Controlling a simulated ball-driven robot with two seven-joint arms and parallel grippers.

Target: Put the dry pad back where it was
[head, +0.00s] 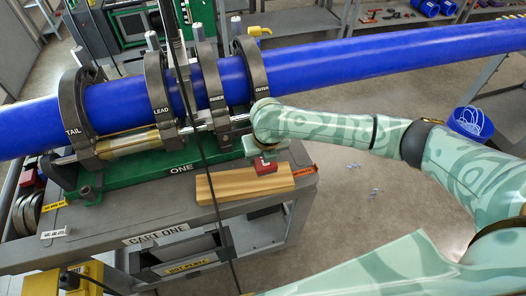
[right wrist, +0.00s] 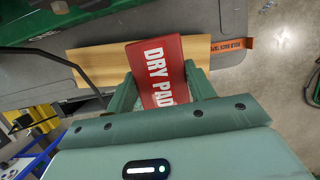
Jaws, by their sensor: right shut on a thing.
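The dry pad (head: 265,167) is a small red block at the right end of a wooden block (head: 235,185) on the cart top. In the right wrist view the pad (right wrist: 158,70) shows white "DRY PAD" lettering and lies between my two green fingers. My right gripper (head: 266,158) is shut on it, reaching in from the right. The wooden block (right wrist: 90,62) lies beyond the pad in that view. I cannot tell whether the pad touches the wood. My left gripper is not in view.
The grey cart top, labelled CART ONE (head: 155,234), has bare room left of the wood. Behind it, a blue pipe (head: 330,66) runs through dark clamp rings on a green base (head: 130,185). An orange label (head: 303,171) lies at the cart's right edge. A dark cable hangs in front.

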